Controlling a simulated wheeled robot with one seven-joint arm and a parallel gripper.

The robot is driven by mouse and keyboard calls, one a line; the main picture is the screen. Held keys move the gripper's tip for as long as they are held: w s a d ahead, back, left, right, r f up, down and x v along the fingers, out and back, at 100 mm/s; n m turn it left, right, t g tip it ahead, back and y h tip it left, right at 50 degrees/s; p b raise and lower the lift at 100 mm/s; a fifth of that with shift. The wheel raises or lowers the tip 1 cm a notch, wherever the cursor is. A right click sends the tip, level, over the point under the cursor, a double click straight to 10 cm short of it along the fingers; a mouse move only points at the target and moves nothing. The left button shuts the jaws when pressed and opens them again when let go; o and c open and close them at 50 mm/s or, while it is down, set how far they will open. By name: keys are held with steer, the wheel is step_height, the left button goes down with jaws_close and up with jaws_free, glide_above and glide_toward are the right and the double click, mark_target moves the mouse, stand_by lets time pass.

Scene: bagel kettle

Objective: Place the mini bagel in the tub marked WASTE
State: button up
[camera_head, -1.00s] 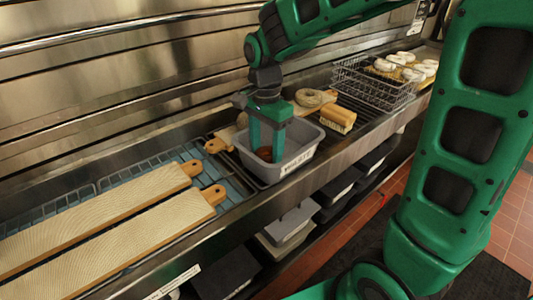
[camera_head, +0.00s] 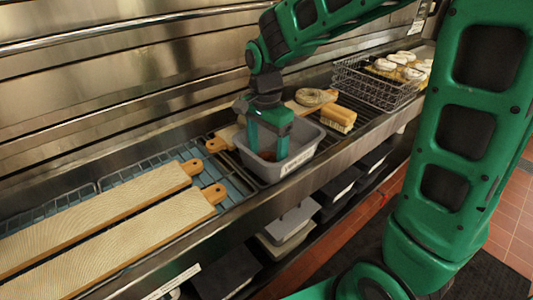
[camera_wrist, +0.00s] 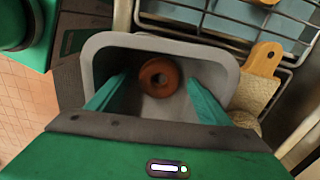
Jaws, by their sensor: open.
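The mini bagel (camera_wrist: 160,77), a small brown ring, lies on the floor of the grey tub (camera_wrist: 225,62). In the head view the bagel (camera_head: 267,155) is partly hidden by my fingers. The tub (camera_head: 307,148) stands on the wire rack and has a white label on its front, too small to read surely. My gripper (camera_head: 268,150) is open and points down into the tub. In the wrist view its two green fingers (camera_wrist: 155,97) are wide apart, with the bagel showing between them and a gap on each side.
A pale ring-shaped bagel (camera_head: 311,97) lies on a wooden board behind the tub. A brush (camera_head: 338,117) is right of the tub. A wire basket (camera_head: 375,88) stands farther right. Two long boards (camera_head: 110,215) lie at left. A board handle (camera_head: 217,143) is close beside the tub.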

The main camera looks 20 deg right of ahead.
step_height(320, 180, up, 12)
steer(key=shift+f, duration=0.2)
steer(key=shift+n, duration=0.8)
steer(key=s+d, duration=0.1)
steer(key=d, duration=0.1)
steer(key=s+d+f, duration=0.1)
steer(key=s+d, duration=0.1)
steer(key=d, duration=0.1)
steer(key=s+d, duration=0.1)
steer(key=d, duration=0.2)
steer(key=shift+s+f, duration=0.3)
steer(key=shift+s, duration=0.1)
steer(key=s+d+f+n, duration=0.2)
steer(key=s+d, duration=0.3)
steer(key=s, duration=0.4)
steer(key=s+d+f+n, duration=0.3)
steer(key=s+d+f, duration=0.2)
steer(key=s, duration=0.3)
steer(key=shift+s+d+f+n, duration=0.2)
steer(key=shift+s+d+n, duration=0.15)
steer(key=shift+d, duration=0.45)
steer(key=shift+o, duration=0.4)
